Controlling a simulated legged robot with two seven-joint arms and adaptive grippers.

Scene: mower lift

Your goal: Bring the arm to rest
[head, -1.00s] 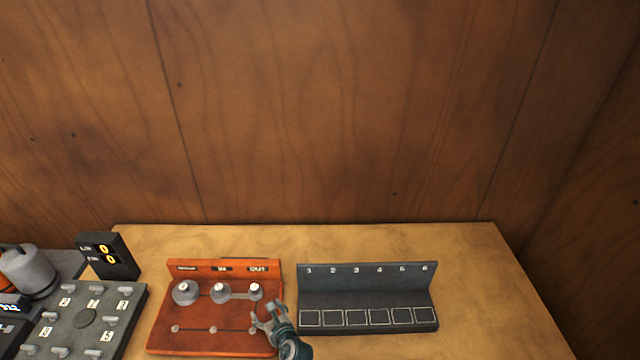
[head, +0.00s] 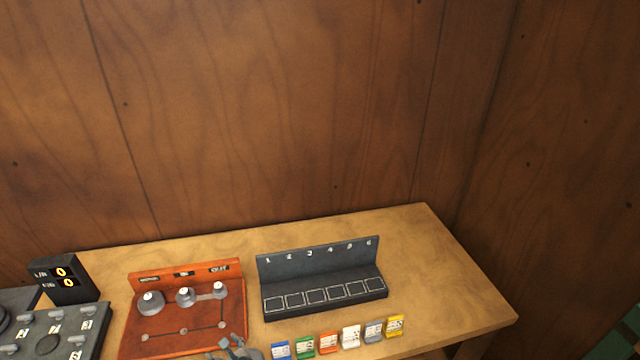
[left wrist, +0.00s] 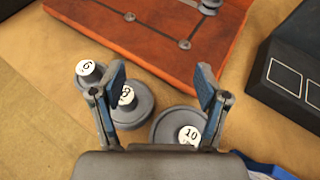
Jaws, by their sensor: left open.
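My left gripper (head: 231,343) shows at the bottom edge of the head view, just in front of the orange board's right front corner. In the left wrist view its two fingers (left wrist: 161,80) are spread, with nothing held between them. Below and behind the fingers, grey knobbed weights stand on the table: one marked 6 (left wrist: 86,74), one whose label is partly covered (left wrist: 135,110), and one marked 10 (left wrist: 178,122). The fingers partly hide them. My right gripper is not in view.
The orange board (head: 180,335) carries three grey weights. A dark numbered rack (head: 318,270) with empty squares stands to its right. Several coloured cards (head: 350,336) line the front. A black display (head: 62,279) and a grey peg board (head: 92,330) are left. The table's right side is clear.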

